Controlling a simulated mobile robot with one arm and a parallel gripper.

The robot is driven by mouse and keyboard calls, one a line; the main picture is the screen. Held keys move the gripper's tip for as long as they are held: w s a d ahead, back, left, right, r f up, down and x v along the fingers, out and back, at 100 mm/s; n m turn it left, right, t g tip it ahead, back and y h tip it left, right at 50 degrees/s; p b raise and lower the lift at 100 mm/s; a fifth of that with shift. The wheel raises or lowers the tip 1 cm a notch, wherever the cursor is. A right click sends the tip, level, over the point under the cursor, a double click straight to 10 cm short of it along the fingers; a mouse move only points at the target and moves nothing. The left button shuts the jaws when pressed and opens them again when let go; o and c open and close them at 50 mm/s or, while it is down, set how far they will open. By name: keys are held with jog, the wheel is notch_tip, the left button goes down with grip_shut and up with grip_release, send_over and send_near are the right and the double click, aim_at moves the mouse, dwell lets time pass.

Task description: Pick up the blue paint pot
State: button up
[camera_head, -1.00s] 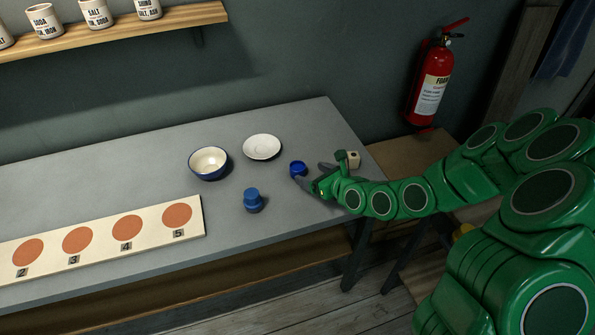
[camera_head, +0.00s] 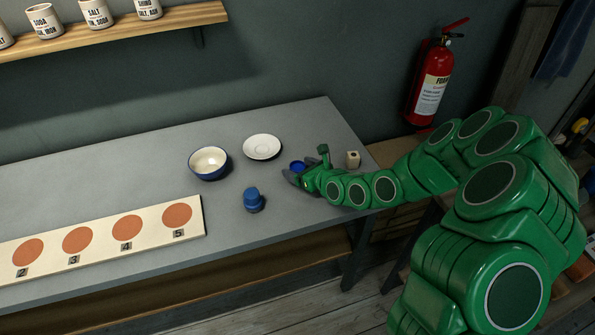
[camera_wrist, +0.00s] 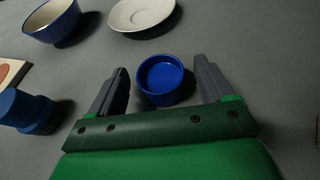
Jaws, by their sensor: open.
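The blue paint pot (camera_wrist: 161,79) is a small round open pot standing on the grey table. In the wrist view it sits between the two grey fingers of my gripper (camera_wrist: 161,88), toward their tips, with gaps on both sides. The fingers are apart and hold nothing. In the head view my gripper (camera_head: 294,174) is low over the table, and the pot (camera_head: 297,166) shows only partly behind the fingers.
A blue-rimmed bowl (camera_head: 209,163) and a white saucer (camera_head: 262,147) stand left of the pot. A blue lidded-looking object (camera_head: 253,200) stands nearer the front. A small beige block (camera_head: 353,159) is to the right. A numbered board (camera_head: 102,240) lies at the left.

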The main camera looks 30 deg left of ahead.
jog(key=shift+w+a+f, duration=0.2)
jog(key=shift+a, duration=0.2)
jog(key=c, duration=1.1)
jog(key=shift+o, duration=0.2)
jog(key=shift+r, duration=0.1)
